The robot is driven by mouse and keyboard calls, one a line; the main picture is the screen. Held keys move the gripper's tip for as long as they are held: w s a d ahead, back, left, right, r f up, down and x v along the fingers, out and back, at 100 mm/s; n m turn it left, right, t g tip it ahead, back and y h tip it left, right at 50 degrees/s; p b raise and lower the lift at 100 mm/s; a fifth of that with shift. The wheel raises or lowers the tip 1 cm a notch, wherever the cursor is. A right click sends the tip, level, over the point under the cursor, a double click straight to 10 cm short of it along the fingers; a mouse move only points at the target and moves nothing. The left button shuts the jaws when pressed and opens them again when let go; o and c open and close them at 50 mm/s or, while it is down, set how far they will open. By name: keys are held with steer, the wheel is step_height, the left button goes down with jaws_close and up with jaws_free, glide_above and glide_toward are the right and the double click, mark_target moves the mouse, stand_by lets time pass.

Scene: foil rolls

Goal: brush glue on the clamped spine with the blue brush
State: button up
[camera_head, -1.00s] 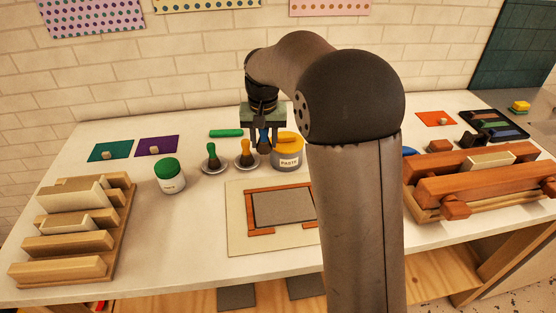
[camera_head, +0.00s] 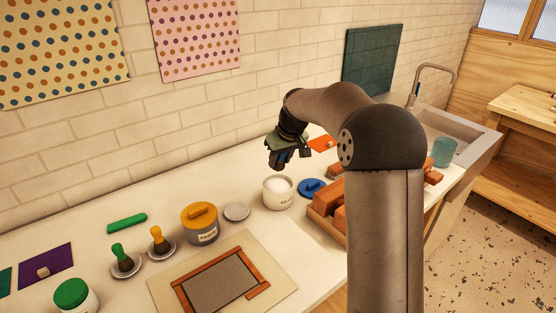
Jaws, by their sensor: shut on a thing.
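My gripper (camera_head: 281,155) is shut on the blue brush (camera_head: 278,160), of which only a small blue part shows below the jaws. The brush is in the air, above and behind the open white glue pot (camera_head: 279,195) in the picture; its bristles are hard to make out. The pot holds white glue, and its blue lid (camera_head: 312,187) lies beside it. The wooden press (camera_head: 322,221) with reddish-brown beams stands right of the pot. My arm hides much of it, and the clamped spine cannot be made out.
An empty saucer (camera_head: 237,212) lies left of the glue pot, by the yellow-lidded paste pot (camera_head: 200,224). The green brush (camera_head: 122,258) and orange brush (camera_head: 159,240) stand on saucers further left. A framed board (camera_head: 217,283) lies in front. A sink (camera_head: 447,130) is at right.

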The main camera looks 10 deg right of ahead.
steer(key=shift+a+f+b, duration=0.1)
steer(key=shift+f+b, duration=1.9)
steer(key=shift+f, duration=1)
steer(key=shift+f+b, duration=0.4)
steer(key=shift+f, duration=0.25)
steer(key=shift+r, duration=0.1)
steer(key=shift+r+p, duration=2.4)
steer(key=shift+r, duration=1.1)
steer(key=shift+f, duration=0.1)
